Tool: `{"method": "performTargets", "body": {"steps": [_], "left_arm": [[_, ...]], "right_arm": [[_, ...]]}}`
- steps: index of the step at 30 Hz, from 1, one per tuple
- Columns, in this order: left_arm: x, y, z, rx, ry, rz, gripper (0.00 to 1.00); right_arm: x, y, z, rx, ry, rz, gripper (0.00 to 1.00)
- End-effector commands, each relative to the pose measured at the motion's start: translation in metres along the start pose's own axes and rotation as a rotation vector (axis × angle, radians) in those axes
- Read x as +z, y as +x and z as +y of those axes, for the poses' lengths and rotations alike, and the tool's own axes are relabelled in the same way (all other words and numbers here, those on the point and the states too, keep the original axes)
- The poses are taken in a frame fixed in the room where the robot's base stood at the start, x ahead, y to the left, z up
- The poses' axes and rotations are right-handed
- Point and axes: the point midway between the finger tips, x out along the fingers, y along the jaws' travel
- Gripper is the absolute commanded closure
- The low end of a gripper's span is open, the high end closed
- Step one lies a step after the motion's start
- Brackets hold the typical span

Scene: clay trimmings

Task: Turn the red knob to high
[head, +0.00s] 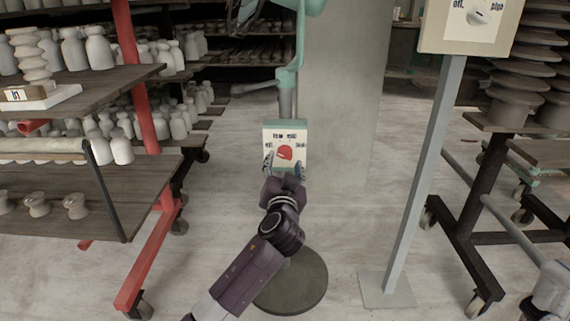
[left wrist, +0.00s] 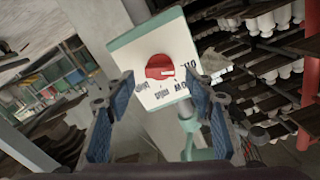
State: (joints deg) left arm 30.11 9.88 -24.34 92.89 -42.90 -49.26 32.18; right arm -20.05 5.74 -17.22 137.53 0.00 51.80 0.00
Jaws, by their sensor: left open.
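The red knob (head: 285,153) sits on the white face of a small green-edged control box (head: 299,126) on a stand, with small labels around it. Its pale mark seems to face the left label in the head view, which looks like "off"; the lettering is hard to read. In the left wrist view the red knob (left wrist: 158,66) shows upside down, with the pale mark on its right side. My left gripper (head: 284,168) is open just in front of the box, its fingers on either side of the knob, not visibly touching it.
A shelf rack with pale bottles (head: 100,52) and a red upright stands at left. A dark-framed rack with stacked discs is at far right.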

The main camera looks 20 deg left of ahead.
Motion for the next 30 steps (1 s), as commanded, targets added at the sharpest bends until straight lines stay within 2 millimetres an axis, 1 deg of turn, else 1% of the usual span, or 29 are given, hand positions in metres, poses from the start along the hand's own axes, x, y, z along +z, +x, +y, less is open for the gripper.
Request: {"method": "performTargets", "body": {"steps": [1,6,10,17,28,30], "left_arm": [[0.002,0.007,0.001,-0.001,0.001,0.000,0.51],[0.001,0.021,0.001,0.000,0.000,0.000,0.51],[0.000,0.025,0.000,0.001,0.000,0.000,0.51],[0.000,0.025,0.000,0.001,0.000,0.000,0.52],[0.001,0.025,0.000,0.001,0.000,-0.001,0.93],[0.001,0.025,0.000,0.001,0.000,-0.001,0.93]], "right_arm": [[0.001,-0.004,0.000,0.000,0.000,-0.001,0.71],[0.002,-0.007,0.000,0.000,0.000,-0.003,0.71],[0.003,-0.008,0.000,0.000,0.000,-0.004,0.71],[0.003,-0.007,0.000,0.000,0.000,-0.004,0.71],[0.003,-0.007,0.000,0.000,0.000,-0.005,0.71],[0.003,-0.007,0.000,0.000,0.000,-0.005,0.71]]}}
